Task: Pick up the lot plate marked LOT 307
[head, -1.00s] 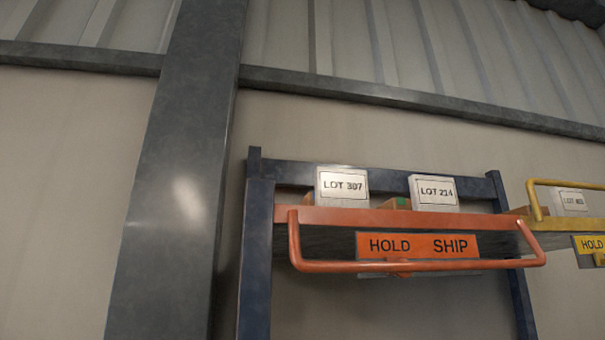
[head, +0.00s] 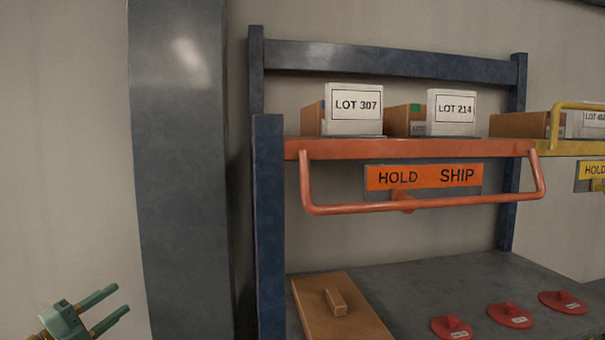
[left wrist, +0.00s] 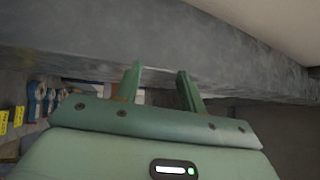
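The white lot plate marked LOT 307 (head: 356,108) stands upright on the left part of the orange-fronted shelf, in front of a brown box (head: 312,120). A second plate marked LOT 214 (head: 452,111) stands to its right. My left gripper (head: 115,302) is at the lower left of the head view, green, with its two fingers apart and nothing between them. It is well below and left of the LOT 307 plate. The left wrist view also shows its parted fingers (left wrist: 160,85). My right gripper is not in view.
An orange bar (head: 425,204) juts out below the shelf, by a HOLD SHIP sign (head: 424,177). A grey column (head: 182,170) and a blue upright (head: 269,225) stand left of the shelf. The lower surface (head: 420,282) holds a brown lidded piece (head: 340,312) and red discs (head: 510,315).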

